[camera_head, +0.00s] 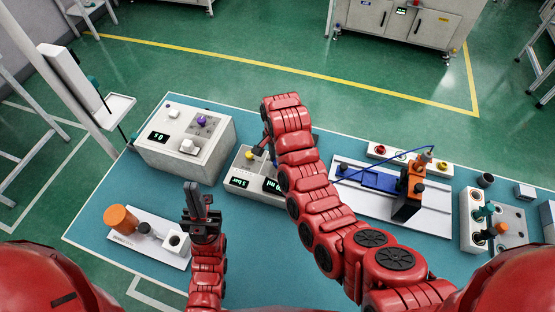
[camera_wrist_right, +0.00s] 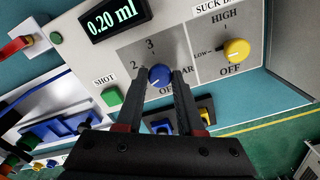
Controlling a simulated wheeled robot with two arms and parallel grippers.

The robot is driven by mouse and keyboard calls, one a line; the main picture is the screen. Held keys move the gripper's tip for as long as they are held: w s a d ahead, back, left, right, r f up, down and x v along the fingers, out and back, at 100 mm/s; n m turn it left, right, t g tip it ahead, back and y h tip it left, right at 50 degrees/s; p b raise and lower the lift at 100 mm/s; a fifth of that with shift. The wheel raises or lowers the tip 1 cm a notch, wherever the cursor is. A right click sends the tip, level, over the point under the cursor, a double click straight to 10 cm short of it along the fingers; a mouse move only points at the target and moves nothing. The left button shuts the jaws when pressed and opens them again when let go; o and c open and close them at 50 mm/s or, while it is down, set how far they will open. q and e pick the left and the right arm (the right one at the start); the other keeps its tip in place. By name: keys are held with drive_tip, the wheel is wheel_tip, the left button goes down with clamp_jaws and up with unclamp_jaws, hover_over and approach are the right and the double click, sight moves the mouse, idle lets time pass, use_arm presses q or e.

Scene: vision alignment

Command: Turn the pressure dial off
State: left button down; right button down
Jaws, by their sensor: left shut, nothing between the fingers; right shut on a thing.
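The pressure dial is a blue round knob (camera_wrist_right: 159,76) on the dispenser's front panel, with 2, 3, OFF and BAR printed around it. My right gripper (camera_wrist_right: 164,78) is shut on this blue dial, one finger on each side. Where its pointer aims is hard to tell. In the head view the dispenser (camera_head: 236,172) stands mid-table, and my right arm hides the dial and the right gripper's fingers. My left gripper (camera_head: 201,188) is shut and empty, left of and nearer than the dispenser.
A yellow suck-back knob (camera_wrist_right: 237,50) and green shot button (camera_wrist_right: 112,96) flank the dial. A grey box with knobs (camera_head: 190,160) stands left of the dispenser. A white plate with an orange-handled part (camera_head: 122,218) lies near my left gripper. A blue-and-orange rig (camera_head: 375,180) stands right.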

drive_tip(key=n, duration=0.3)
drive_tip(key=shift+n, duration=0.4)
drive_tip(key=n, duration=0.3)
drive_tip(key=shift+n, duration=0.3)
drive_tip(key=n, duration=0.6)
drive_tip(key=shift+n+p, duration=0.3)
drive_tip(key=c, duration=0.5)
unclamp_jaws()
drive_tip(key=shift+r, duration=0.15)
